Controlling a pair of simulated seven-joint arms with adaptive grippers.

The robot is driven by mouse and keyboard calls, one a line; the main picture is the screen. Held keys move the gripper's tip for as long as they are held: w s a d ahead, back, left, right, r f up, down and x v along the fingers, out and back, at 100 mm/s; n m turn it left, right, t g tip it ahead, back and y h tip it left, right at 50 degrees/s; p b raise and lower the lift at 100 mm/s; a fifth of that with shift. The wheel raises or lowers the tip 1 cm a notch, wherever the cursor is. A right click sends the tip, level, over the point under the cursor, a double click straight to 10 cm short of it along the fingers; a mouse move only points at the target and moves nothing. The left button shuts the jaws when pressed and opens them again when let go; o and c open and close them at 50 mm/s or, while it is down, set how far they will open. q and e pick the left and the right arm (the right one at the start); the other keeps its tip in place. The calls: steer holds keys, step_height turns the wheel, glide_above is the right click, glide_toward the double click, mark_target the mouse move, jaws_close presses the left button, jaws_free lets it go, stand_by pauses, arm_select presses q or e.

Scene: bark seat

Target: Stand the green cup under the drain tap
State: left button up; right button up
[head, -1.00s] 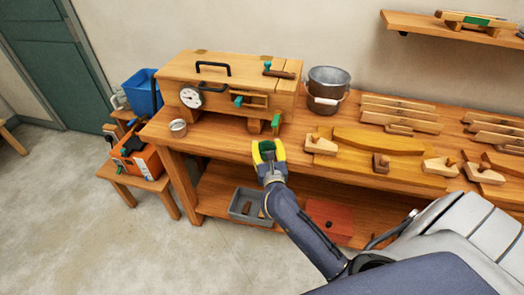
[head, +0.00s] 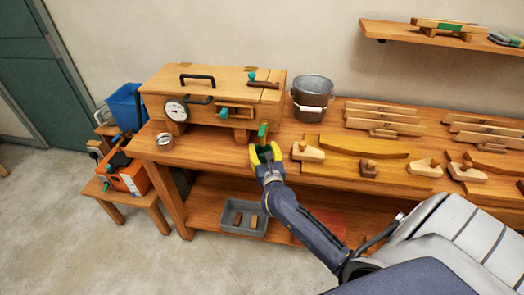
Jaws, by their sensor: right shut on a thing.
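The green cup (head: 265,157) shows as a dark green patch between the yellow fingers of my right gripper (head: 266,153), which is shut on it. The fingers hide most of the cup. The gripper is at the front edge of the workbench, just below and in front of a green-handled tap (head: 262,131) at the right end of the wooden box (head: 212,95). I cannot tell whether the cup is directly under the tap or still in front of it. My left gripper is not in view.
A metal tin (head: 164,141) stands at the bench's left end. A metal bucket (head: 312,92) stands right of the box. Wooden planes (head: 308,152) and boards lie to the right. A grey tray (head: 243,218) is on the lower shelf.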

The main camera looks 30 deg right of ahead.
steer(key=shift+f, duration=0.25)
stand_by(0.5)
steer(key=o, duration=1.2)
steer(key=shift+o, duration=0.2)
steer(key=shift+s+a+f, duration=0.1)
